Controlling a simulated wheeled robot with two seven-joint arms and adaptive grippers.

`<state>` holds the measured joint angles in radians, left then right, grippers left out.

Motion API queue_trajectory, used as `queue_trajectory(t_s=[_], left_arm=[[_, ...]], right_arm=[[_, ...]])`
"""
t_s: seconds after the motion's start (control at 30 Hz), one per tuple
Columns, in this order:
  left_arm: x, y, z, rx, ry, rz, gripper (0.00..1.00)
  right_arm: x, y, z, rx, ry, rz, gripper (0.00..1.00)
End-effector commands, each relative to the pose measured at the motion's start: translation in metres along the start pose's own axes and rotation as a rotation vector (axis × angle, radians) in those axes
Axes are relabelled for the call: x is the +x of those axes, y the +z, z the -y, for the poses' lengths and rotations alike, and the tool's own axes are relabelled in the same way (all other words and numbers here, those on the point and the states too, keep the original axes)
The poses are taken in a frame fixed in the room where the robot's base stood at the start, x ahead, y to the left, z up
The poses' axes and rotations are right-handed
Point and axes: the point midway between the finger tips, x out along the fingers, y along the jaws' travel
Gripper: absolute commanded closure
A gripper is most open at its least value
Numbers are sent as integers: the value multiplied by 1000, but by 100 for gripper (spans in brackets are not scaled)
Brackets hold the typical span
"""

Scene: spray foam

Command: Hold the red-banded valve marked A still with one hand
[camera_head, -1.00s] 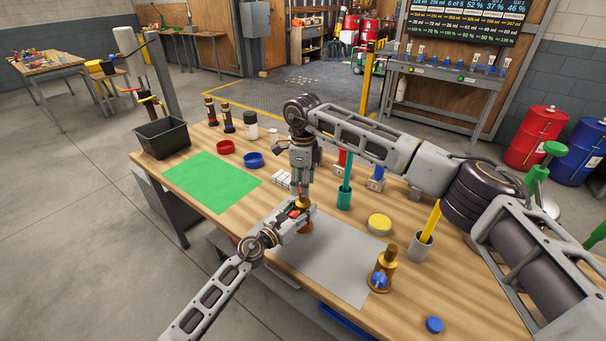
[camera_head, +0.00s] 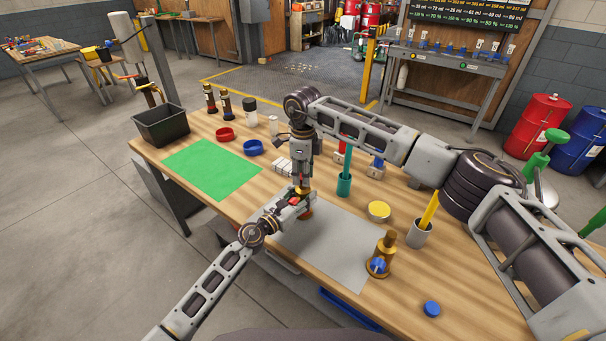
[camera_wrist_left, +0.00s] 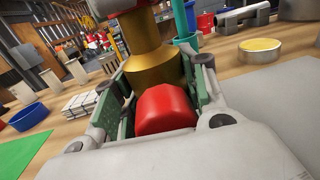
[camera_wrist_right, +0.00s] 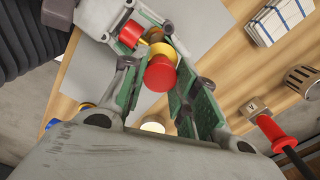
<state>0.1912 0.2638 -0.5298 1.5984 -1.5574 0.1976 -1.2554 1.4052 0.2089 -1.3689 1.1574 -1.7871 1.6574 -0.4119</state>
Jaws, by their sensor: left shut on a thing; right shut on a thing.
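The brass valve with red parts (camera_head: 306,213) stands upright at the grey mat's far left corner, mostly covered by both grippers. My left gripper (camera_head: 300,197) reaches in low from the left. In the left wrist view its green-padded fingers lie either side of the brass body (camera_wrist_left: 155,70), with the red side knob (camera_wrist_left: 165,108) between them. My right gripper (camera_head: 303,184) points down from above. In the right wrist view its fingers are shut on the valve's red top (camera_wrist_right: 160,73). The letter A is not legible.
A teal cup (camera_head: 344,185), yellow-topped tin (camera_head: 379,210) and grey cup (camera_head: 419,234) stand nearby. A green mat (camera_head: 212,170) and black bin (camera_head: 162,125) lie left.

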Motion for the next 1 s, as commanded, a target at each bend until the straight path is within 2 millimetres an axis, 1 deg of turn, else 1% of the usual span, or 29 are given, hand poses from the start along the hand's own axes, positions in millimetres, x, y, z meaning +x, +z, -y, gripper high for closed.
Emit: queue_trajectory(t_s=[0.1,0.13,0.3,0.33,0.73,0.87,1.0], left_arm=[[0,-1,0,0,0,-1,100],[0,-1,0,0,0,-1,100],[0,-1,0,0,0,-1,100],[0,-1,0,0,0,-1,100],[0,-1,0,0,0,-1,100],[0,-1,0,0,0,-1,100],[0,-1,0,0,0,-1,100]], right_arm=[[0,0,0,0,-1,0,100],[0,0,0,0,-1,0,70],[0,0,0,0,0,0,48],[0,0,0,0,0,0,46],[-2,0,0,0,-1,0,46],[-9,0,0,0,-1,1,46],[-22,0,0,0,-1,1,46]])
